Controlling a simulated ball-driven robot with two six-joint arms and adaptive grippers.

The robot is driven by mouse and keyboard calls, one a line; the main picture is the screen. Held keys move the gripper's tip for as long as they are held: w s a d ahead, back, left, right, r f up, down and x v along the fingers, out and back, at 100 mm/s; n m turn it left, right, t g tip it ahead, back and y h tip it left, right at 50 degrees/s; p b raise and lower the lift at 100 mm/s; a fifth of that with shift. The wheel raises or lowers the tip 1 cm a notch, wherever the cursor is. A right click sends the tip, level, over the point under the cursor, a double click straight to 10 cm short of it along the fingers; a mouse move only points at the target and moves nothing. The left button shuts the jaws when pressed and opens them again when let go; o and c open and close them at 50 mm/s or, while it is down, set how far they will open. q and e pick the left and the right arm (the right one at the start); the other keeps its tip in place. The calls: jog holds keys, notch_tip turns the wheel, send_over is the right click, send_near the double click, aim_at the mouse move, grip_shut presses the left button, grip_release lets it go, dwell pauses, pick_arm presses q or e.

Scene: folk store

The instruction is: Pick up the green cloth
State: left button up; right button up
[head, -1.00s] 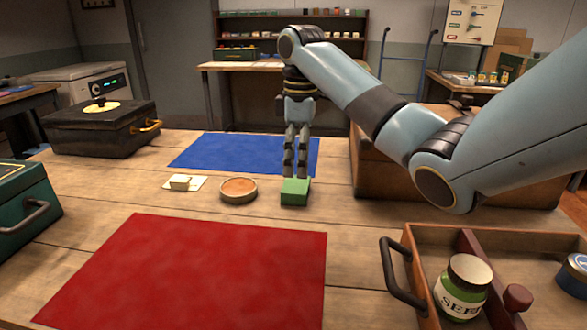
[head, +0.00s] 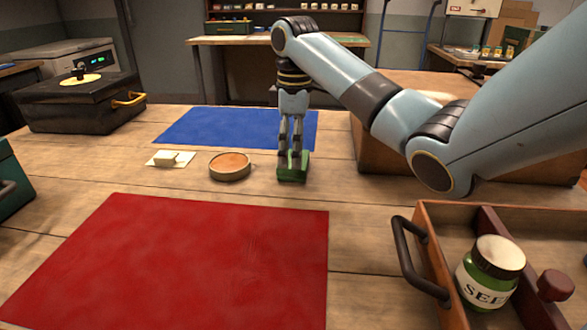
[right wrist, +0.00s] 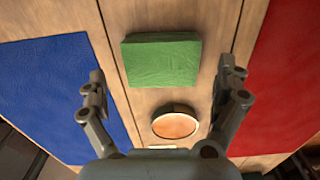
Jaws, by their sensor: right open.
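The green cloth (head: 292,176) is a small folded block on the wooden table, just right of a round dish, in the head view. My right gripper (head: 292,160) points down over it, with its fingers reaching close to the cloth's top. In the right wrist view the cloth (right wrist: 161,62) lies between and beyond the two spread fingertips of the open right gripper (right wrist: 164,80). There is a gap on both sides. Whether a finger touches it cannot be told. My left gripper is not in view.
The round dish (head: 230,167) and a pale block on a small sheet (head: 171,159) lie left of the cloth. A blue mat (head: 230,128) is behind, a red mat (head: 180,265) in front. A wooden tray (head: 430,270) with a jar (head: 490,270) is front right.

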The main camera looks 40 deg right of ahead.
notch_tip(320, 180, down, 4)
jog(key=shift+a+r+b, duration=0.1)
jog(key=shift+b, duration=0.25)
jog(key=shift+r, duration=0.1)
jog(key=c, duration=1)
notch_tip(320, 180, up, 9)
jog(key=p, duration=0.3)
jog(key=shift+r+p, duration=0.55)
jog(key=shift+p, duration=0.15)
